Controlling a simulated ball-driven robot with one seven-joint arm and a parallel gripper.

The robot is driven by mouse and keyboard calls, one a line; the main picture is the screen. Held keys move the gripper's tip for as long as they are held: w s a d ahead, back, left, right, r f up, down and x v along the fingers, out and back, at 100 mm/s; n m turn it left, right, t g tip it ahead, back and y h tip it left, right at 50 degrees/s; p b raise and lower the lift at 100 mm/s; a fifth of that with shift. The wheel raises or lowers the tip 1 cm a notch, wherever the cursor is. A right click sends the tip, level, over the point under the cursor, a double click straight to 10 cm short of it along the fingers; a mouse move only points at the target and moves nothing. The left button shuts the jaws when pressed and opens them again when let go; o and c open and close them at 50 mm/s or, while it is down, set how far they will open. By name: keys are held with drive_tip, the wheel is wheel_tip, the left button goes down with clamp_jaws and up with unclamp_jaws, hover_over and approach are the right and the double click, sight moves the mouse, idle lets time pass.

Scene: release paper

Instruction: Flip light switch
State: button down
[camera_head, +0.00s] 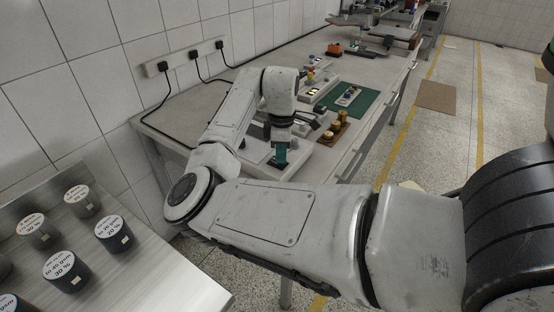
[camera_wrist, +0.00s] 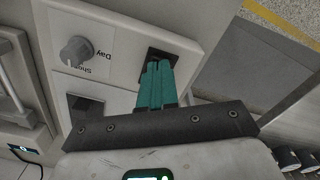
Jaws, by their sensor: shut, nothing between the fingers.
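A pale control panel (camera_wrist: 125,48) in the wrist view carries a grey round knob (camera_wrist: 77,50) with a label by it, partly legible as "Day". A dark switch (camera_wrist: 85,106) sits below the knob. A second dark switch (camera_wrist: 160,56) sits at the panel's right, partly hidden by my fingertips. My gripper (camera_wrist: 158,66) has teal fingers, closed together and empty. Their tips overlap this second switch; I cannot tell whether they touch it. In the head view, my gripper (camera_head: 280,158) points down at the near end of the bench, and the switches cannot be made out.
The long bench (camera_head: 220,95) runs along the tiled wall. A green mat (camera_head: 362,102) with small items and yellow-brown weights (camera_head: 338,120) lie beyond my gripper. Several dark labelled cylinders (camera_head: 66,268) stand on a metal surface at the lower left. A socket strip (camera_head: 185,58) is on the wall.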

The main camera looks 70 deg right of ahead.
drive_tip(key=shift+r+p, duration=3.45)
drive_tip(key=shift+p, duration=0.75)
